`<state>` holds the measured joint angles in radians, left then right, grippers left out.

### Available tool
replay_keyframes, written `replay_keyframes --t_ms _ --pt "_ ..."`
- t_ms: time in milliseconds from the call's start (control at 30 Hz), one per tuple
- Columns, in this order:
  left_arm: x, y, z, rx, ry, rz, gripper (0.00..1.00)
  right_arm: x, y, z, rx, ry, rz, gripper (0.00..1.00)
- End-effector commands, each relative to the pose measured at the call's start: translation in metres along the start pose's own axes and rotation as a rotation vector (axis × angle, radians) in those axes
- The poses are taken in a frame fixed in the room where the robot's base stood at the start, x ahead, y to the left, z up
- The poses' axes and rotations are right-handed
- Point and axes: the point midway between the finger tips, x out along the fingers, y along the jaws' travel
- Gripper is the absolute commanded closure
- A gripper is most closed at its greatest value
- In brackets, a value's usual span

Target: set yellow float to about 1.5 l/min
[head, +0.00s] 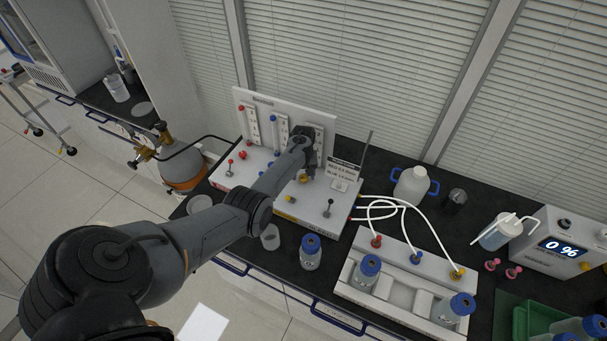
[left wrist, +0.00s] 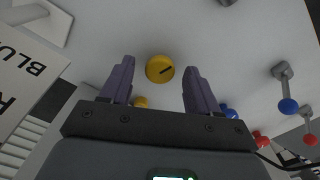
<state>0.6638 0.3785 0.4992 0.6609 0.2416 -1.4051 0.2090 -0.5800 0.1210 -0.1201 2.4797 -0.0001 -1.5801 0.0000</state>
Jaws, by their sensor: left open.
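The white flowmeter panel (head: 290,105) stands on the bench with its upright tubes. The right-hand tube is mostly hidden behind my left gripper (head: 308,165), so the yellow float cannot be read. A round yellow knob (head: 304,179) sits low on the panel's base, close to the gripper. My left gripper's two fingers (left wrist: 158,78) are open on either side of the knob, with a visible gap on each side. My right gripper is not in view.
A printed sign (head: 344,170) stands right of the panel. Levers with red, blue and black tips rise from the base. A blue-capped bottle (head: 310,252) stands in front, and a white rack (head: 405,285) with tubes lies to the right. A gas cylinder (head: 181,165) stands left.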

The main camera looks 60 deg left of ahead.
Motion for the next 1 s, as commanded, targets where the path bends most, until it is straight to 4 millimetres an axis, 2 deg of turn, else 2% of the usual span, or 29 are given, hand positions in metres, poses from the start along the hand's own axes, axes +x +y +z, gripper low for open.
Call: replay_keyframes --t_ms 200,600,800,1000 --pt "-0.028 0.001 0.0 0.001 0.003 0.001 0.39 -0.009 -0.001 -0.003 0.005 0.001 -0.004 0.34" --pt "-0.09 0.0 -0.001 0.0 0.003 0.0 0.39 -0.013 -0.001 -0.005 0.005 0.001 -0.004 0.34" --pt "-0.103 0.0 0.0 0.0 0.001 0.0 0.39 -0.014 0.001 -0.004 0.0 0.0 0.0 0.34" --pt "-0.105 0.0 0.0 0.0 0.0 0.0 0.39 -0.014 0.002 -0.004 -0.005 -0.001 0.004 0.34"
